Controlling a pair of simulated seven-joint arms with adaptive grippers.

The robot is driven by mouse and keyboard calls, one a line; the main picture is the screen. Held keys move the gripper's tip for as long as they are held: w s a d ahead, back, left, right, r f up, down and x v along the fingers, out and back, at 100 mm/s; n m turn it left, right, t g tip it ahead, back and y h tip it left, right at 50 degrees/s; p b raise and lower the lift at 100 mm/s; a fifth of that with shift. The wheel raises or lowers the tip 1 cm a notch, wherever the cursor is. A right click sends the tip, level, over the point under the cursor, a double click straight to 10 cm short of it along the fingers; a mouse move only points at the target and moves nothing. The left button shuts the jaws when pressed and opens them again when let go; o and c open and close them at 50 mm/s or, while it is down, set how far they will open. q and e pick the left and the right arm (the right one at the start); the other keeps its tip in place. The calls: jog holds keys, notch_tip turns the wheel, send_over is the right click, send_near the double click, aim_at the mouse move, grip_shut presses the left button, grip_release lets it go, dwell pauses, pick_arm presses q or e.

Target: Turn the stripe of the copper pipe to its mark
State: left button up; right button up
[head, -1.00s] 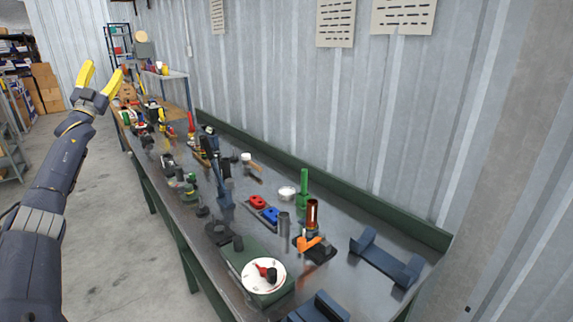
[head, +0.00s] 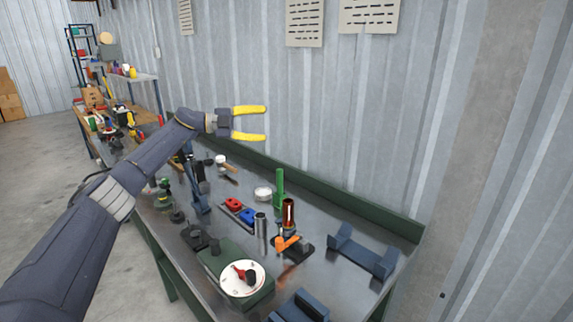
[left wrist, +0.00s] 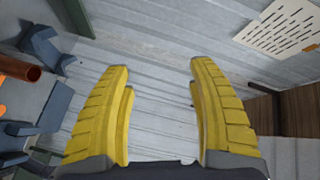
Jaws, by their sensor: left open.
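The copper pipe (head: 288,213) stands upright on the bench in a dark holder (head: 299,249) with an orange clamp or lever (head: 287,243) at its foot. In the left wrist view the copper pipe (left wrist: 22,74) shows at the left edge. My left gripper (head: 266,123) is open and empty, above the back of the bench, up and left of the pipe. Its yellow fingers (left wrist: 160,75) point at the corrugated wall in the left wrist view. My right gripper is not in view.
A green post (head: 279,189) stands just behind the pipe and a grey metal cylinder (head: 261,226) to its left. A blue cradle (head: 362,252) is to the right. A round white dial (head: 242,278) sits in front. The corrugated wall (head: 400,130) rises behind the bench.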

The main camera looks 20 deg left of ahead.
pick_arm(q)
jog(key=s+d+f+m+g+y, duration=0.25)
jog(key=d+f+g+y, duration=0.35)
jog(key=d, duration=0.7)
jog(key=g+y, duration=0.3)
jog(key=y, duration=0.6)
send_near(288, 210)
jog(key=shift+n, duration=0.25)
jog(key=f, duration=0.4)
jog(key=w+f, duration=0.1)
jog(key=f, duration=0.6)
jog(key=shift+w+a+f, duration=0.3)
jog(key=shift+a, duration=0.1)
grip_shut()
